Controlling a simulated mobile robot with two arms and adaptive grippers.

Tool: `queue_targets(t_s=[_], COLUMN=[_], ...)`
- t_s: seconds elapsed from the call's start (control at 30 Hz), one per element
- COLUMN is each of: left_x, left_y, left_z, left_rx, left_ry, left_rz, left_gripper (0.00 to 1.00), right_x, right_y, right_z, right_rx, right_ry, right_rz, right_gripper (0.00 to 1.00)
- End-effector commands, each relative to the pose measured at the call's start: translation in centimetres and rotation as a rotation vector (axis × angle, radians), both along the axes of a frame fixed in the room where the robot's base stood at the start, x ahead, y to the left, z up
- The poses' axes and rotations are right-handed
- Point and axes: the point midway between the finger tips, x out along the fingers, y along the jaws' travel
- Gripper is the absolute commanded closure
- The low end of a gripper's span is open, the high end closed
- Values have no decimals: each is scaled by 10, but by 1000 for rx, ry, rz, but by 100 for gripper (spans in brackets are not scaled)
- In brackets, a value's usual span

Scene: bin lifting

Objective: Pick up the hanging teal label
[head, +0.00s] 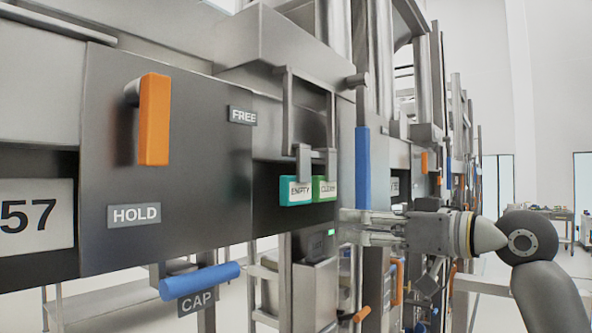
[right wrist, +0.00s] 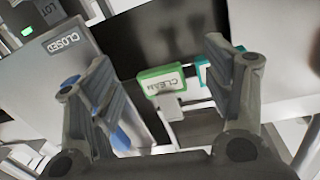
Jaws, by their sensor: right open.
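The teal label (head: 296,190), marked EMPTY, hangs from a metal hook on the dark panel in the head view. A green label (head: 325,188), marked CLEAN, hangs right beside it. My right gripper (head: 348,227) is open and empty, to the right of both labels and a little lower. In the right wrist view the green label (right wrist: 165,83) shows between the open fingers of my right gripper (right wrist: 159,54). The teal label (right wrist: 201,72) is mostly hidden behind the right-hand finger there. My left gripper is not in view.
A blue vertical bar (head: 363,168) stands just above my right gripper. An orange handle (head: 154,120) and a HOLD plate (head: 134,213) are on the panel at left. A blue handle (head: 200,281) sticks out below.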

Motion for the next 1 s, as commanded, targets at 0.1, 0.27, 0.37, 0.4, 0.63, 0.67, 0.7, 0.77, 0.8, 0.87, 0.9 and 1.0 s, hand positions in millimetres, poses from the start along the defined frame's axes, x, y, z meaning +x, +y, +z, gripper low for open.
queue_targets(t_s=[0.1,0.27,0.37,0.4,0.63,0.67,0.7,0.77,0.8,0.87,0.9,1.0], left_x=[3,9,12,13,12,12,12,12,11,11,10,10], left_y=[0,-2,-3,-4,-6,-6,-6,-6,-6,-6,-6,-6], left_z=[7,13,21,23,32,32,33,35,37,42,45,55], left_rx=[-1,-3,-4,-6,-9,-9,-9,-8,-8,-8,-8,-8], left_ry=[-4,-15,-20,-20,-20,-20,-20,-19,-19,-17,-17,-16], left_rz=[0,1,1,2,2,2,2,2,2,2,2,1], left_gripper=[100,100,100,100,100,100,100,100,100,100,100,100], right_x=[-44,-64,-57,-53,-36,-36,-35,-34,-32,-30,-28,-21], right_y=[10,20,33,39,59,60,62,64,66,71,75,86], right_z=[45,63,65,65,64,63,63,63,64,64,65,65], right_rx=[-46,-72,-74,-73,-71,-71,-71,-71,-71,-72,-72,-72], right_ry=[-80,-114,-116,-114,-117,-117,-117,-117,-115,-114,-115,-115], right_rz=[59,91,94,96,91,91,91,92,92,91,92,92], right_gripper=[27,27,27,27,27,27,27,27,27,27,27,27])
